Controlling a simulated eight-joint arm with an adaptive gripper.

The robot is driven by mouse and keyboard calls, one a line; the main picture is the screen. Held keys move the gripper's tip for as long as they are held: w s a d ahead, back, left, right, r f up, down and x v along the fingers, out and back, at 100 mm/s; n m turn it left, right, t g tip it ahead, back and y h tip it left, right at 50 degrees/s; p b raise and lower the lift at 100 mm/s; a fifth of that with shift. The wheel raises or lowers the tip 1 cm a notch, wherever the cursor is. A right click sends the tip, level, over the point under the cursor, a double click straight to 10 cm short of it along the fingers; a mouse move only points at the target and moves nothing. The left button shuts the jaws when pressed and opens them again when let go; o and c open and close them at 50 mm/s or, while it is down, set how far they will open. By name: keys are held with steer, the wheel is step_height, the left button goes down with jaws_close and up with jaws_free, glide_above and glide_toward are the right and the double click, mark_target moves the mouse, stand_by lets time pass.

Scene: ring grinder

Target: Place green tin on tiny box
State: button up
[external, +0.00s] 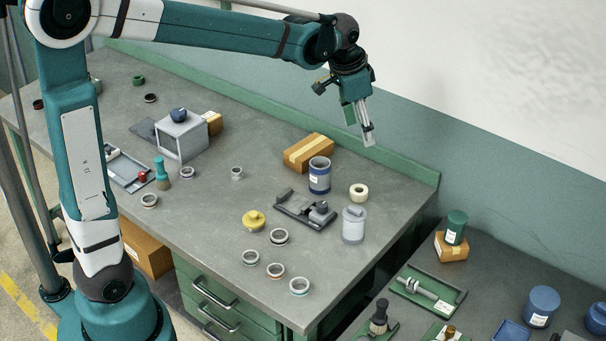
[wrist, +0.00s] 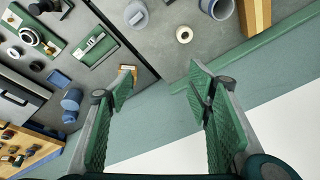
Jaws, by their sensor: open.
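The green tin (external: 456,227) stands upright on the tiny box (external: 451,246), a small cardboard box on the lower bench at the right of the external view. My gripper (external: 360,128) is open and empty, high above the far edge of the main bench, up and left of the tin and apart from it. In the wrist view my gripper (wrist: 160,88) has its green-padded fingers spread wide. Part of the tiny box (wrist: 127,68) shows beyond the left finger. I cannot clearly tell the tin from that finger there.
A cardboard box (external: 308,152), blue can (external: 319,175), tape roll (external: 359,192) and grey jar (external: 353,225) stand on the main bench. A green tray with a shaft (external: 430,290) and a blue jar (external: 542,306) are near the tiny box. A green ledge (external: 400,167) runs along the wall.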

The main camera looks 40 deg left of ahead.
steer(key=s+a+r+n+t, duration=0.2)
steer(key=s+a+r+n, duration=0.15)
steer(key=s+a, duration=1.05)
steer(key=s+a+f+n+t, duration=0.1)
steer(key=s+a+f+n, duration=0.1)
steer(key=s, duration=0.5)
steer(key=s+a+f+n+t, duration=0.1)
steer(key=s+f, duration=0.3)
steer(key=s, duration=0.4)
steer(key=shift+s+a+n+y, duration=0.2)
steer(key=shift+a+n+y, duration=0.25)
steer(key=shift+a, duration=0.3)
